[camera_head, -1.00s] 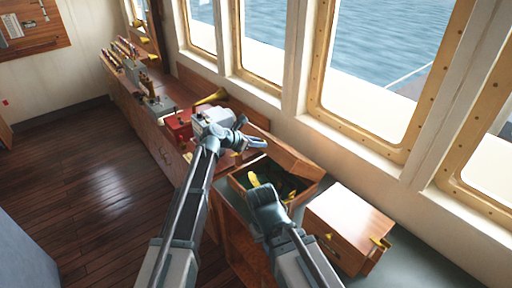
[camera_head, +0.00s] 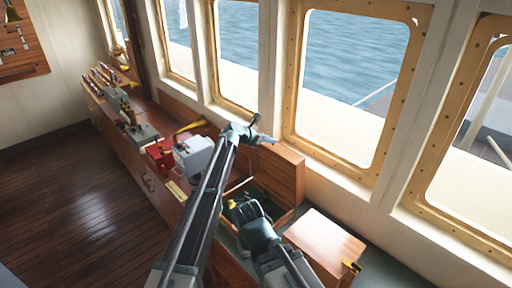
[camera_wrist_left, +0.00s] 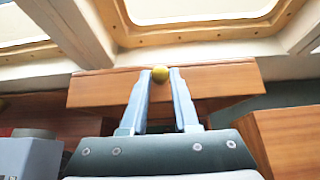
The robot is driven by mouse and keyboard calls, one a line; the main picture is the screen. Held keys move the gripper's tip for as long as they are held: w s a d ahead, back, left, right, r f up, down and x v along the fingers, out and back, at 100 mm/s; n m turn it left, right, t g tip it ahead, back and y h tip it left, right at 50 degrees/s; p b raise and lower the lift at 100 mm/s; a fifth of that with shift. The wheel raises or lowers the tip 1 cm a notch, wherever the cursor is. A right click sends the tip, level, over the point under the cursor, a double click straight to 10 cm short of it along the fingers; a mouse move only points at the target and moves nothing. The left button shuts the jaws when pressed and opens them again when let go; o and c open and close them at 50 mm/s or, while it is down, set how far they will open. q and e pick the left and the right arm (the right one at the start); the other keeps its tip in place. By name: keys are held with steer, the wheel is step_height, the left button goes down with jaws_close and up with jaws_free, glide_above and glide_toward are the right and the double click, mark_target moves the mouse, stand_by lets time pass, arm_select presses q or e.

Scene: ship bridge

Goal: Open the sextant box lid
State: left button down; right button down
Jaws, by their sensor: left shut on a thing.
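The sextant box (camera_head: 292,217) is a brown wooden box on the counter below the windows, seen in the head view. Its lid (camera_head: 281,172) stands raised at the window side, and the dark interior shows. My left gripper (camera_head: 266,138) is at the lid's upper edge. In the left wrist view, its two fingers (camera_wrist_left: 162,80) are shut on a round brass knob (camera_wrist_left: 160,71) on the lid (camera_wrist_left: 222,84). My right gripper (camera_head: 238,207) is over the box opening beside a small yellow piece; its fingers are too unclear to judge. My arms hide part of the box.
A closed wooden box (camera_head: 326,240) with a brass latch stands to the right. A grey-white box (camera_head: 193,153) and a red box (camera_head: 159,153) stand to the left on the counter. Framed windows (camera_head: 345,80) rise behind. The floor at left is clear.

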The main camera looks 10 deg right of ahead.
arm_select(q)
steer(key=w+d, duration=0.3)
steer(key=d, duration=0.1)
steer(key=shift+w+d+r, duration=0.15)
steer(key=shift+w+d, duration=0.2)
steer(key=shift+w, duration=0.05)
steer(key=c, duration=1.5)
jaws_free()
steer(key=shift+s+a, duration=0.15)
steer(key=shift+s, duration=0.1)
steer(key=o, duration=0.5)
steer(key=shift+a, duration=0.1)
steer(key=o, duration=0.4)
steer(key=p+v, duration=0.3)
steer(key=v, duration=0.4)
steer(key=shift+s+r+p, duration=0.1)
steer(key=shift+s+p, duration=0.05)
steer(key=shift+p, duration=0.25)
